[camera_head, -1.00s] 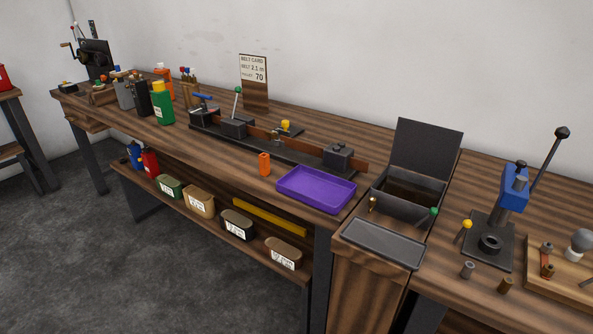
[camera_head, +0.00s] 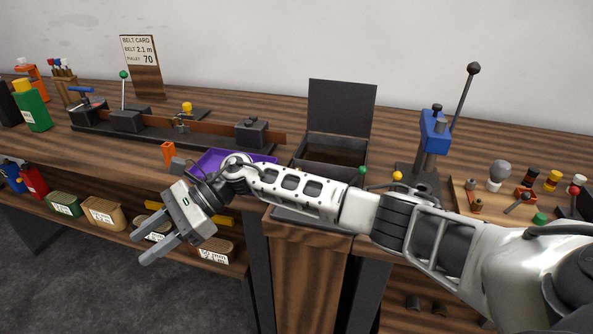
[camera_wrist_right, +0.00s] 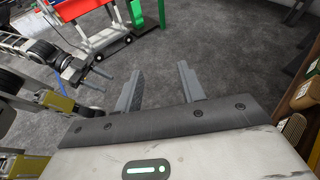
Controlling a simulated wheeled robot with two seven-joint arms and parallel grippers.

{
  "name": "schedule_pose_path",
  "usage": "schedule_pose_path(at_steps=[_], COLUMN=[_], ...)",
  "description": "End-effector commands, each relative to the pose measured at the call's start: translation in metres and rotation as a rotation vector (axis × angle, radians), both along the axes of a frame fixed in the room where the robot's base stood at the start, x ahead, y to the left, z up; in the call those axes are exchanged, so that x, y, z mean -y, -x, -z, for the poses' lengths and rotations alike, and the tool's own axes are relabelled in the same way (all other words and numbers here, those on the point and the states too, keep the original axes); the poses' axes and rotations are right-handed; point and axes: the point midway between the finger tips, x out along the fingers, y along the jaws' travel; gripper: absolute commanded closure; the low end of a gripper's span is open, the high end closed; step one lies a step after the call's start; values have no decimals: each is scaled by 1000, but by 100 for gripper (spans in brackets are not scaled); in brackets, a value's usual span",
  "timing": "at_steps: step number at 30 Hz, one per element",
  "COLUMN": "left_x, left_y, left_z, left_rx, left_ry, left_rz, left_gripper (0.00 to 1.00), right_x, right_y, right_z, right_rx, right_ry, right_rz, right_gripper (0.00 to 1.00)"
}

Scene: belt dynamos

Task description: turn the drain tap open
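The black tank (camera_head: 364,151) with its raised lid stands on the bench in the middle of the head view. A green ball knob (camera_head: 361,171) shows at its front right, just above my right forearm. My right arm crosses in front of the tank and hides most of its front, including any brass tap there. My right gripper (camera_head: 152,243) is open and empty, left of the tank and in front of the lower shelf. Its spread fingers also show in the right wrist view (camera_wrist_right: 160,88). My left gripper (camera_wrist_right: 88,70) seems to show at the left there, too small to judge.
A purple tray (camera_head: 205,160) lies behind my right wrist. A blue press (camera_head: 433,132) with a long lever and a yellow knob (camera_head: 397,176) stand right of the tank. A wooden tray (camera_head: 462,198) of small parts is farther right. Open floor lies below the gripper.

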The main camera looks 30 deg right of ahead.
Motion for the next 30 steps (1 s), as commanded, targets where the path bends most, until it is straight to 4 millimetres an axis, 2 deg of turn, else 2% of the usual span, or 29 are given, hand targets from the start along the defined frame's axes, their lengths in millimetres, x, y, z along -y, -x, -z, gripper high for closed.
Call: schedule_pose_path(at_steps=[1, 2, 3, 5, 6, 9, 12, 13, 15, 17, 20, 23, 30], left_x=[0, 1, 1, 1, 1, 2, 3, 3, 4, 4, 4, 5, 5], left_y=[0, 0, 1, 1, 1, 0, -2, -2, -2, -2, -3, -3, -4], left_z=[6, 6, 8, 10, 11, 12, 11, 11, 11, 11, 10, 10, 10], left_rx=[2, 2, 3, 3, 2, 6, 13, 14, 14, 16, 20, 23, 26], left_ry=[2, 3, 4, 5, 6, 9, 12, 13, 14, 15, 17, 20, 26], left_rz=[1, 1, 2, 3, 3, 6, 6, 7, 8, 8, 8, 8, 8], left_gripper=[60, 60, 60, 60, 60, 60, 60, 60, 60, 60, 60, 60, 60], right_x=[31, 51, 80, 127, 159, 232, 287, 299, 320, 331, 337, 337, 337], right_y=[-20, -29, -40, -55, -62, -70, -65, -63, -57, -53, -50, -50, -50], right_z=[-4, -7, -13, -28, -42, -83, -121, -130, -147, -155, -154, -141, -91], right_rx=[165, 248, 342, 448, 495, 547, 540, 533, 518, 508, 498, 498, 497], right_ry=[160, 254, 378, 556, 665, 887, 1032, 1062, 1109, 1133, 1145, 1145, 1142], right_rz=[-88, -147, -223, -330, -394, -525, -609, -627, -659, -674, -689, -690, -690], right_gripper=[61, 61, 61, 61, 61, 61, 61, 61, 61, 61, 61, 61, 61])
